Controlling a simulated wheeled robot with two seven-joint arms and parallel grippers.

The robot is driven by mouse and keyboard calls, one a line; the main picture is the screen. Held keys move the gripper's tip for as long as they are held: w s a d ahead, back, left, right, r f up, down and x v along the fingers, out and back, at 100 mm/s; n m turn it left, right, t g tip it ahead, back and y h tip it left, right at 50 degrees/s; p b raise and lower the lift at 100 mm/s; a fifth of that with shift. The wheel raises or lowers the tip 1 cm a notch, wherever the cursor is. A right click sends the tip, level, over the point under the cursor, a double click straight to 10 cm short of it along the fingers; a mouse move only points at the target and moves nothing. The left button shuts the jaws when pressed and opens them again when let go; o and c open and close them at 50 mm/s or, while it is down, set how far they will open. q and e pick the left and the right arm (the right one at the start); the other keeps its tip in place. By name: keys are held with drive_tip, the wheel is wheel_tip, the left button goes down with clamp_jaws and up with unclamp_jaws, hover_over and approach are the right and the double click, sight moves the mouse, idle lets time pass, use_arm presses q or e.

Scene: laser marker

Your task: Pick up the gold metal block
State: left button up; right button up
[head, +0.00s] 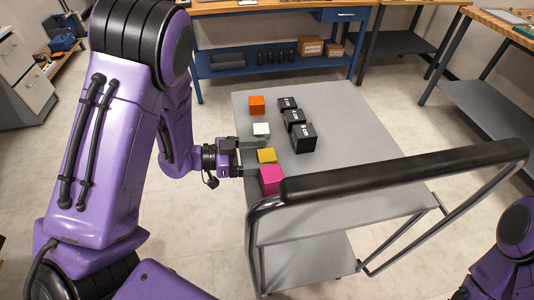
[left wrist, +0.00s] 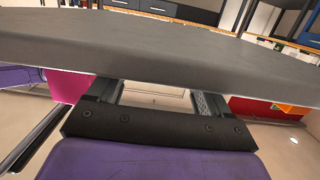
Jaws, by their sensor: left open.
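The gold metal block (head: 267,155) sits on the grey cart top in the head view, just behind the magenta block. My left gripper (head: 257,157) is open at the cart's left side, its fingers pointing right toward the gold block. Whether the fingertips overlap the block's sides is hard to tell. In the left wrist view, the two fingers of my left gripper (left wrist: 158,98) are spread apart, and a wide grey surface hides their ends. The gold block does not show there. My right gripper is out of view.
The magenta block (head: 271,181) is close to the gold block. A white block (head: 261,129), an orange block (head: 256,104) and several black boxes (head: 303,138) stand farther back. The cart's black handle (head: 400,170) crosses the front. The cart top (head: 365,150) is clear on the right.

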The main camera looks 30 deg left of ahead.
use_arm(q)
drive_tip(key=shift+w+d, duration=0.25)
drive_tip(key=shift+d, duration=0.15)
drive_tip(key=c, duration=1.1)
drive_tip(key=shift+a, duration=0.1)
